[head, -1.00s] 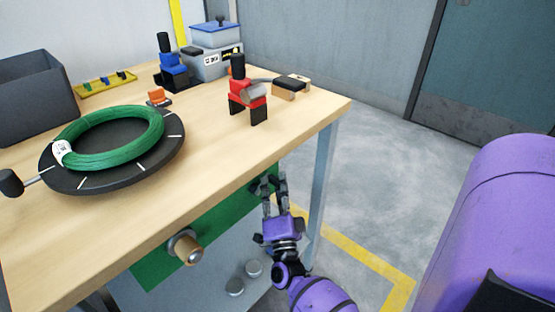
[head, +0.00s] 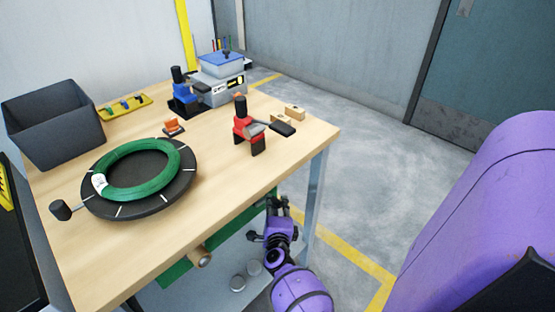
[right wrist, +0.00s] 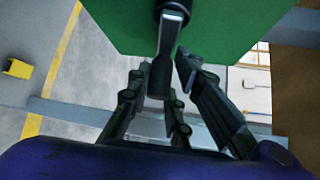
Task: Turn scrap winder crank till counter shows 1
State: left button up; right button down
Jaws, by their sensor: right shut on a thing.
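The scrap winder shows as a green panel (head: 172,274) under the front edge of the bench, with a tan knob-like end (head: 201,257) sticking out. In the right wrist view its green side (right wrist: 225,25) fills the top, and a dark crank arm (right wrist: 173,22) ends in a black crank handle (right wrist: 160,77). My right gripper (head: 277,206) is at the right end of the green panel, below the bench top. In the right wrist view its fingers (right wrist: 158,80) are on both sides of the handle, shut on it. No counter reading is visible on the winder. My left gripper is not in view.
The wooden bench (head: 235,185) holds a turntable (head: 180,200) with a green coil (head: 172,160), a red clamp-like tool (head: 247,130), a blue one (head: 184,95) and a grey bin (head: 55,130). A bench leg (head: 318,190) stands close to my right gripper. Floor to the right is clear.

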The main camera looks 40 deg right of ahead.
jog(key=shift+a+f+y+p, duration=0.15)
jog(key=shift+y+p, duration=0.15)
jog(key=shift+p, duration=0.15)
jog(key=c, duration=1.7)
grip_release()
jog(key=shift+s, duration=0.1)
jog(key=v, duration=1.1)
jog(key=shift+s+a+r, duration=0.2)
jog(key=shift+s+a, duration=0.05)
jog(key=shift+a, duration=0.05)
